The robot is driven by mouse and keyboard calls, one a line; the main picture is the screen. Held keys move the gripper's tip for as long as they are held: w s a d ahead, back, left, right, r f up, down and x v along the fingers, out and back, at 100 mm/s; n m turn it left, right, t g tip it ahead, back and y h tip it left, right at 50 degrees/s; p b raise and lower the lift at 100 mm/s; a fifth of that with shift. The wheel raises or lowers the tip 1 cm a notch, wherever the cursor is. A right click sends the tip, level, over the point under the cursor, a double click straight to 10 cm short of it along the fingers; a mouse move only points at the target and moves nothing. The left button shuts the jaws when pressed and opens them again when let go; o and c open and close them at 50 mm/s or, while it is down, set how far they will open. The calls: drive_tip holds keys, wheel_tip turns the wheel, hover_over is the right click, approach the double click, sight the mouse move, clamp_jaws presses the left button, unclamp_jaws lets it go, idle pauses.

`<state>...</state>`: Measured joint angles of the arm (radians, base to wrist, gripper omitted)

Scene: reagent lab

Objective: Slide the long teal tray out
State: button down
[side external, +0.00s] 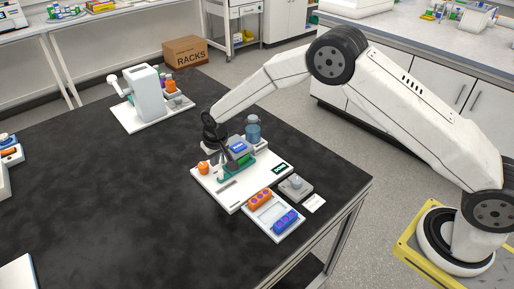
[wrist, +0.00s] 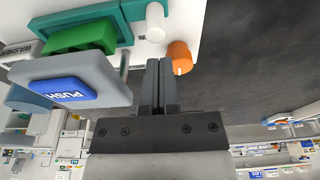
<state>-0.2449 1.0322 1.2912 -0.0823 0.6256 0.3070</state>
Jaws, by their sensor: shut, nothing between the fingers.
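The long teal tray (wrist: 62,24) lies on the white board, partly beneath a grey press head with a blue PUSH plate (wrist: 62,90). A green block (wrist: 85,38) sits in it. In the side view the tray (side external: 236,169) shows as a teal strip below the press head (side external: 238,147). A white knob (wrist: 156,20) stands at the tray's end. My gripper (wrist: 160,68) is shut and empty, between the press head and an orange knob (wrist: 180,57). In the side view my gripper (side external: 222,158) is close beside the press; whether it touches the tray is unclear.
A white holder (side external: 262,221) with an orange and a blue rack stands in front of the board. A grey scale-like box (side external: 296,187) and a blue jar (side external: 253,130) are close by. A white machine (side external: 146,93) stands further back.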

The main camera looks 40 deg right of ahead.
sight(216, 175)
drive_tip(key=shift+f, duration=0.2)
drive_tip(key=shift+f, duration=1.5)
drive_tip(key=shift+s, duration=0.1)
